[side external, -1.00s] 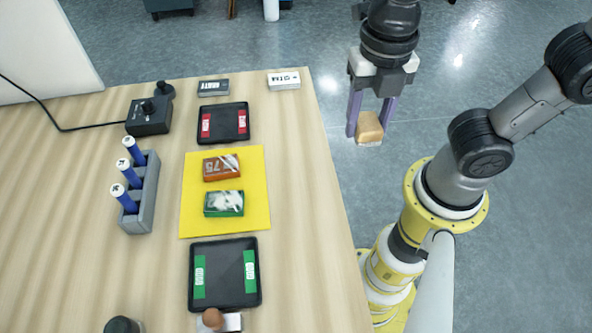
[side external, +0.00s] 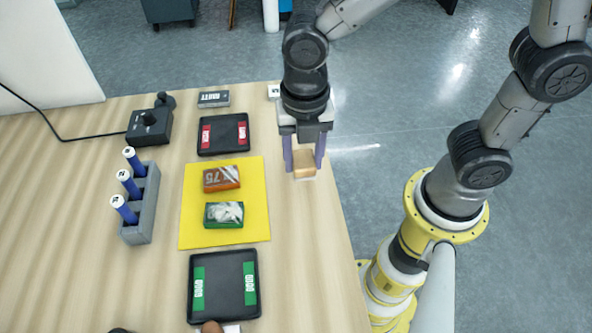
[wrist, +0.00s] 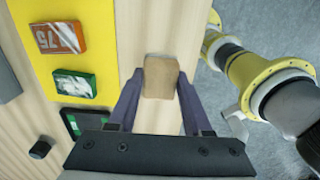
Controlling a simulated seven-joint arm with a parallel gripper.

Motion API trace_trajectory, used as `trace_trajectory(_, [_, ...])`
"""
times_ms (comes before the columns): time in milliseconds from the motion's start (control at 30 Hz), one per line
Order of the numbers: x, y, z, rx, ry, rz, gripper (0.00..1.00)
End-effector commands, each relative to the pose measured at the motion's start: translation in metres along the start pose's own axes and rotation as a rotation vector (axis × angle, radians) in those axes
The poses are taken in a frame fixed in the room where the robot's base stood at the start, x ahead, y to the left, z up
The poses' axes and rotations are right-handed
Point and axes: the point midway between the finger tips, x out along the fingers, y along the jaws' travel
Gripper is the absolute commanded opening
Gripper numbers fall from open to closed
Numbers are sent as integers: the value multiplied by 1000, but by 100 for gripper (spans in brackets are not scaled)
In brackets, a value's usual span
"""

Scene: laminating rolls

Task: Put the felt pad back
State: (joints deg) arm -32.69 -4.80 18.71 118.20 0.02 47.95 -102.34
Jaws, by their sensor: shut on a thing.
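My gripper (side external: 304,168) is shut on a tan block with a pale layer underneath, which I take for the felt pad (side external: 304,163). In the wrist view the felt pad (wrist: 160,77) sits between the two purple fingers of my gripper (wrist: 160,82). In the side view it appears over the wooden table near its right edge, to the right of the yellow mat (side external: 259,205). I cannot tell whether its underside touches the table.
The mat bears an orange box (side external: 221,179) and a green box (side external: 224,215). A red-marked black tray (side external: 222,134) lies behind, a green-marked tray (side external: 223,285) in front. A grey rack (side external: 146,215) holds blue rolls at left. The strip right of the mat looks bare.

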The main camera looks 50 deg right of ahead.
Motion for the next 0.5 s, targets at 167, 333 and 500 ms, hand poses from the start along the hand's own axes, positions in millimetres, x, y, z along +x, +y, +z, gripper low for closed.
trace_trajectory(167, [11,9,2,0,0,0,5])
trace_trajectory(333, [32,12,3,0,1,-3,5])
trace_trajectory(500, [45,12,3,0,0,1,5])
